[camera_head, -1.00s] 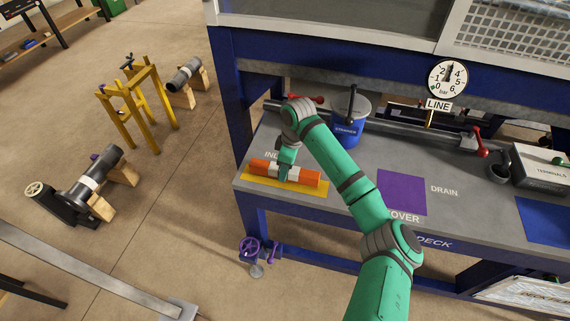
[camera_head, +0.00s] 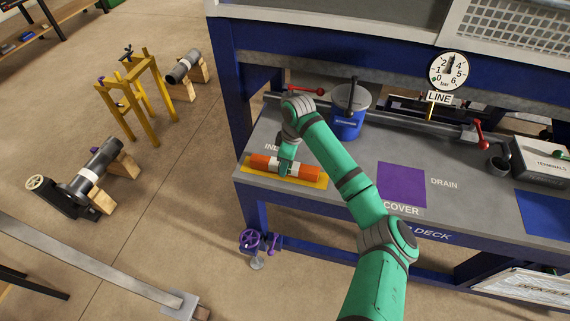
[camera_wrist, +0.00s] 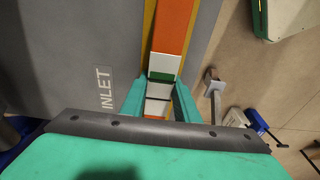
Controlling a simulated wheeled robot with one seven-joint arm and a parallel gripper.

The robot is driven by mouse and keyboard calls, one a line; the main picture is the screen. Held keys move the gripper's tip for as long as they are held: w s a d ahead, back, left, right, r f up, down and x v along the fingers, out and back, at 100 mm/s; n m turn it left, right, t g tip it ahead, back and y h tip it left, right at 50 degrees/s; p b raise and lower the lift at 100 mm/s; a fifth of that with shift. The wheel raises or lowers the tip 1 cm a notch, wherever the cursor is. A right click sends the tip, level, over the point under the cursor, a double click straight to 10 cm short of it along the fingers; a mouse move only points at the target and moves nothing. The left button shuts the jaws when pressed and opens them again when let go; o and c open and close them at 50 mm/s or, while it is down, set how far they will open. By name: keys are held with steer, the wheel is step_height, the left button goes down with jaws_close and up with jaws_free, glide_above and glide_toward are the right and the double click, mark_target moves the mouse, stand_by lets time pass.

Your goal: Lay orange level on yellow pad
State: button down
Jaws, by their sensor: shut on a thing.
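The orange level (camera_head: 305,172) is an orange bar with a pale middle section. In the head view it lies along the yellow pad (camera_head: 316,183) at the left end of the grey bench, on or just above it; I cannot tell whether it touches. My gripper (camera_head: 286,172) points down and is shut on the level's middle. In the wrist view the level (camera_wrist: 172,28) runs between the two green fingers (camera_wrist: 160,100), with a green and white band near them. The yellow pad (camera_wrist: 148,30) shows along the level's edge there.
A blue pot (camera_head: 347,115) stands behind my arm on the bench. A purple pad (camera_head: 401,184) lies to the right, and a grey box (camera_head: 540,160) stands further right. A pipe with red-handled valves (camera_head: 420,125) runs along the back. A purple valve (camera_head: 254,241) is below the front edge.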

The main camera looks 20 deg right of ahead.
steer(key=shift+f, duration=0.2)
steer(key=c, duration=1.3)
jaws_free()
steer(key=r, duration=0.3)
steer(key=d+r, duration=0.1)
steer(key=r, duration=0.6)
steer(key=shift+s+d, duration=0.15)
steer(key=shift+s, duration=0.25)
steer(key=shift+s+r, duration=0.1)
steer(key=shift+r, duration=0.2)
